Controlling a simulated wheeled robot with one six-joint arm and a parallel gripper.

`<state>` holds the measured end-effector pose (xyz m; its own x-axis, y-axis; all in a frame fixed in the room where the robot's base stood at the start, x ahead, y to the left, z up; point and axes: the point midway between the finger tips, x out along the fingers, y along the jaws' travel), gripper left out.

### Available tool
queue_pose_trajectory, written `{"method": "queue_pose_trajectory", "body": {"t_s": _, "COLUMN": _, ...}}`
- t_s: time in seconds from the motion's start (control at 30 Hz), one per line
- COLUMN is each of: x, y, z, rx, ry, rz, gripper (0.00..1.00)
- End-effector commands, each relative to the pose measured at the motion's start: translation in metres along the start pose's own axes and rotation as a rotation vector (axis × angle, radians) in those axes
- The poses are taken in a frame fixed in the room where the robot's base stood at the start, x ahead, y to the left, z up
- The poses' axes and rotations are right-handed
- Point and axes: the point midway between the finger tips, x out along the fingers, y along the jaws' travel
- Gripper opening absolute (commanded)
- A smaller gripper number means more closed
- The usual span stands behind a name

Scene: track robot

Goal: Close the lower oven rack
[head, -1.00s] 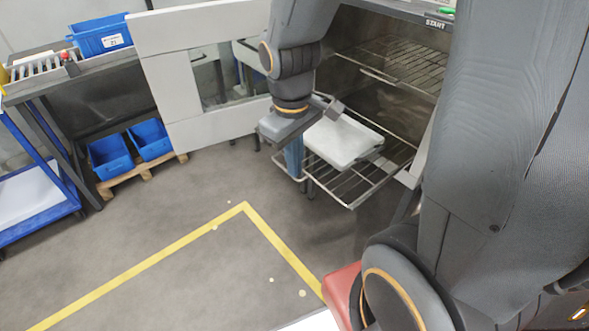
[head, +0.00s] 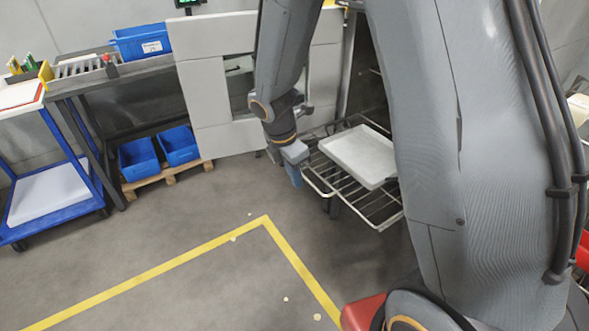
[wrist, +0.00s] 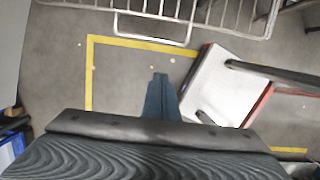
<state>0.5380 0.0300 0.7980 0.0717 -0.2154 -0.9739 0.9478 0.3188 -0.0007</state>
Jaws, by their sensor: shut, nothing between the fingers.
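The lower oven rack (head: 386,217) is a wire shelf pulled out of the oven (head: 366,85), with a pale, shallow tray (head: 360,156) lying on it. My gripper (head: 296,178) has blue fingers pointing down and is just left of the rack's outer end in the head view. The fingers are shut and hold nothing. In the wrist view the gripper (wrist: 160,80) is below the rack's wire edge (wrist: 150,40), with a gap of floor between them in the picture. My arm hides much of the oven and the rack's inner end.
The open oven door (head: 215,90) stands left of the oven. Blue bins (head: 139,160) sit on a pallet (head: 165,176), below a bench (head: 125,70). A blue cart (head: 55,215) stands far left. The floor with yellow tape (head: 160,268) is clear.

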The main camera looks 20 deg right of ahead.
Motion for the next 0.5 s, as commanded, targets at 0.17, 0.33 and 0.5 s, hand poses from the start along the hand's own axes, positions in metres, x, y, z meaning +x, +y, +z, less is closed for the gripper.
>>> {"method": "queue_pose_trajectory", "body": {"t_s": 0.17, "x": 0.038, "y": -0.001, "z": -0.001, "rx": 0.000, "ry": 0.001, "rz": -0.004, "gripper": 0.00}}
{"method": "queue_pose_trajectory", "body": {"t_s": 0.33, "x": 0.051, "y": 0.000, "z": 0.019, "rx": 0.005, "ry": 0.000, "rz": 0.000, "gripper": 0.00}}
{"method": "queue_pose_trajectory", "body": {"t_s": 0.5, "x": 0.058, "y": -0.001, "z": 0.032, "rx": 0.003, "ry": 0.001, "rz": -0.001, "gripper": 0.00}}
